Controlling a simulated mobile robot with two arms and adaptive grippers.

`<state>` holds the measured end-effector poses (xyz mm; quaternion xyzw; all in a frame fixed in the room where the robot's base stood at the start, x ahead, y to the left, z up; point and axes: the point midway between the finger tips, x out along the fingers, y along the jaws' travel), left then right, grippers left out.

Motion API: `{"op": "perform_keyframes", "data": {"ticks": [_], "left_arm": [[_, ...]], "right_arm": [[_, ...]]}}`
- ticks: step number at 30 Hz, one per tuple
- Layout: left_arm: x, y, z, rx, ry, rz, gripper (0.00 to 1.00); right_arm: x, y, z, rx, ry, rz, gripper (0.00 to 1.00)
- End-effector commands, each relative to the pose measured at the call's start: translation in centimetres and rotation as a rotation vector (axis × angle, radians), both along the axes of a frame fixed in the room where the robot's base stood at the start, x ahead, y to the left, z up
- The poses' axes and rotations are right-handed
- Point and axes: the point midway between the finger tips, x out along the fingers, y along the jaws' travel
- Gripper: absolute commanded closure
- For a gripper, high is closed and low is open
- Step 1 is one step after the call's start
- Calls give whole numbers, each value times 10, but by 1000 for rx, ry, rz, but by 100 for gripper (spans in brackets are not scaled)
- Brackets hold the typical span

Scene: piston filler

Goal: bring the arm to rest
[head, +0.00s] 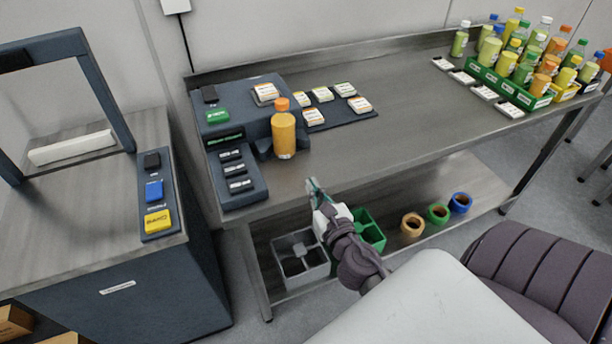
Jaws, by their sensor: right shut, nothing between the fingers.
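My right arm comes up from the bottom of the head view, in front of the metal bench (440,125). My right gripper (312,184) is shut and empty. It shows at the bench's front edge, below an orange bottle (284,134). Whether it touches the bench edge I cannot tell. The orange bottle stands upright at the dark blue filler machine (235,97) and is apart from the gripper. My left gripper does not show.
Cards lie on a dark mat (340,121). Green (370,232) and grey (300,262) crates and several coloured rings (438,214) sit on the lower shelf. Many bottles stand at the far right (530,60). A machine with coloured buttons (155,190) is at left. The bench's middle is clear.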

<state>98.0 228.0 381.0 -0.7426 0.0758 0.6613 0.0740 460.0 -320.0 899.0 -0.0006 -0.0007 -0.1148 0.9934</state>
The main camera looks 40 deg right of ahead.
Motion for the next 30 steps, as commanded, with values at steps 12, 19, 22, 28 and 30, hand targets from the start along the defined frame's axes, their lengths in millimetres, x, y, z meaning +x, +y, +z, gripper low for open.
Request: {"op": "perform_keyframes", "data": {"ticks": [12, 19, 22, 28, 30], "left_arm": [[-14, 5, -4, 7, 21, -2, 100], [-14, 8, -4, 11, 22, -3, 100], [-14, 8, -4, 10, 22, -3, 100], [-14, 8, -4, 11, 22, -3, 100], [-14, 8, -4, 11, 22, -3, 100]], "right_arm": [[-13, -1, 2, 83, -12, -29, 100], [-48, -18, -20, 984, -110, -357, 100], [-74, -6, -47, 1447, -139, -583, 100], [-119, 35, -82, 1971, -146, -976, 100], [-133, 51, -88, 2083, -139, -1104, 100]]}}
